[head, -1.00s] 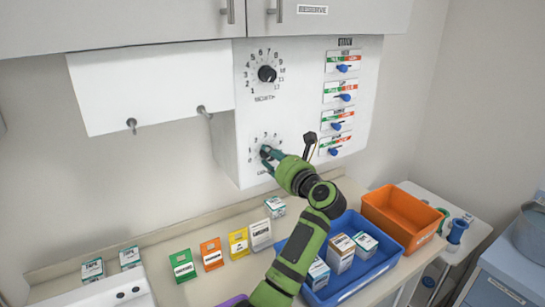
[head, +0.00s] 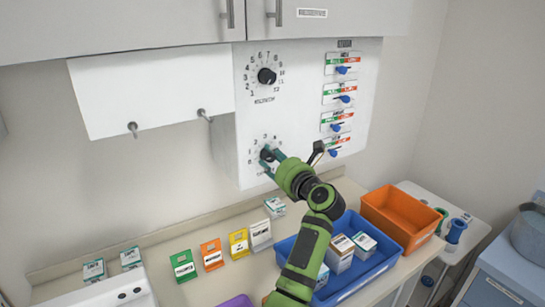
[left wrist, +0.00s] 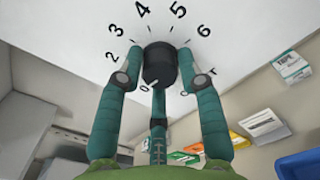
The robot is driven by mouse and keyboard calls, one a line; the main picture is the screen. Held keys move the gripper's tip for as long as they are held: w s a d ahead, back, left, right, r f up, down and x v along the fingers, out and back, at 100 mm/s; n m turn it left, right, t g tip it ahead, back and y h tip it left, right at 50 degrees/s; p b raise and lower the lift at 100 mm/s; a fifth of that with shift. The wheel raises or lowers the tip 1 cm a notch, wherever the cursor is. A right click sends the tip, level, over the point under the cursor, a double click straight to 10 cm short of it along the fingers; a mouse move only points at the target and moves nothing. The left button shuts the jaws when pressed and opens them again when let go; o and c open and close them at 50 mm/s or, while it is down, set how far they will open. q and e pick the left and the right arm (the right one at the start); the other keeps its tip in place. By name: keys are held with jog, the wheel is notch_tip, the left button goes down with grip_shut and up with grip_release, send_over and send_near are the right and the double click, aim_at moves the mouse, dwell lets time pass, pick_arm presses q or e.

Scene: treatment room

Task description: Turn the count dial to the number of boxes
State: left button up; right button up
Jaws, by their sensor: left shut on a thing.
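The lower dial on the white wall panel (head: 225,148) has a dark round knob (left wrist: 159,65) inside a ring of printed numbers. In the left wrist view the numbers 2 to 6 can be read around it; others are covered by fingers. My left gripper (head: 268,156) is shut on this knob, with teal fingers on both sides of it. A pale mark shows on the knob, but I cannot tell which number it points to. Small white and green boxes (head: 94,270) (head: 131,257) (head: 275,206) stand on the counter. My right gripper is not in view.
An upper numbered dial (head: 266,76) and several blue sliders (head: 341,70) share the panel. Green, orange, yellow and white packets (head: 183,266) stand below. A blue bin (head: 380,267) holds boxes; an orange bin (head: 399,215) beside it looks empty.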

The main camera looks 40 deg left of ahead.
pick_arm(q)
jog(key=shift+m+p, duration=0.4)
jog(key=shift+m, duration=0.6)
jog(key=o, duration=1.2)
jog(key=shift+c, duration=0.2)
jog(key=shift+d, duration=0.1)
jog(key=v, duration=0.7)
jog(key=shift+s+d+r, duration=0.1)
jog(key=shift+r, duration=0.05)
